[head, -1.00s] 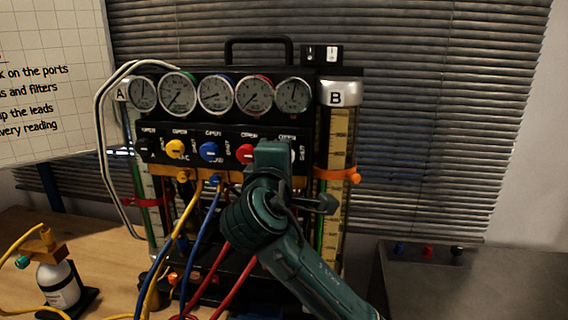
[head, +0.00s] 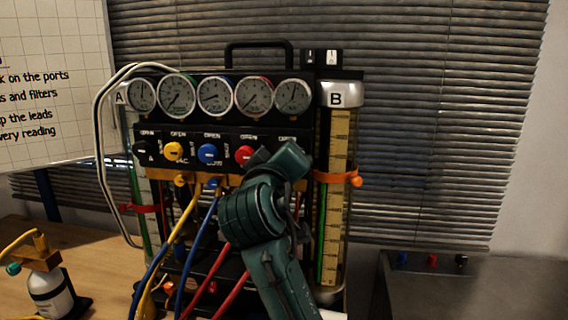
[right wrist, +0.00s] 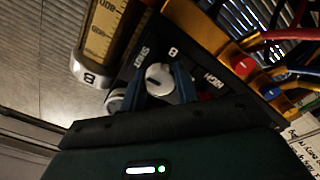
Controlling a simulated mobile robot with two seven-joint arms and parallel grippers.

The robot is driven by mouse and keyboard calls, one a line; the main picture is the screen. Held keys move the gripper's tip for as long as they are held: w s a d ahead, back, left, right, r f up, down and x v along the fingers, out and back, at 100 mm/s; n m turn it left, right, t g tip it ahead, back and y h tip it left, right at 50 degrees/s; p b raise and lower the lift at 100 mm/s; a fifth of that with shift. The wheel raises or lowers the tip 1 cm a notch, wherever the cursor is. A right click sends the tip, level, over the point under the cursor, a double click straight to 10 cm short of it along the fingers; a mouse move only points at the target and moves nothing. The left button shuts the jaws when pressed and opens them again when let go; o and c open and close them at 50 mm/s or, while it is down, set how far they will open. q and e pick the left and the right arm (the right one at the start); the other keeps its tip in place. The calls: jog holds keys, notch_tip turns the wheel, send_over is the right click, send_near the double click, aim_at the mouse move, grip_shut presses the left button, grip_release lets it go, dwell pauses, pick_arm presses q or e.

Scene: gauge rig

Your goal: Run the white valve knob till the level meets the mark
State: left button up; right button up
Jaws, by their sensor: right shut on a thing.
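My right gripper (right wrist: 160,88) is shut on the white valve knob (right wrist: 158,77), with one dark finger on each side of it in the right wrist view. In the head view my right gripper (head: 285,158) is tilted and hides that knob at the right end of the valve row. Column B (head: 340,130) stands just right of it, with a yellow scale, a green strip (head: 322,235) and an orange band (head: 340,176). The green shows up to just under the band; its exact top is hard to tell. My left gripper is not in view.
Yellow (head: 173,151), blue (head: 208,152) and red (head: 244,154) knobs sit left of my gripper, under several gauges. Yellow, blue and red hoses hang in front of the rig. Column A with a red band (head: 147,209) stands left. A small bottle (head: 52,298) is at the lower left.

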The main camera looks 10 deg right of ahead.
jog(key=shift+m, duration=0.3)
jog(key=o, duration=1)
jog(key=shift+c, duration=0.2)
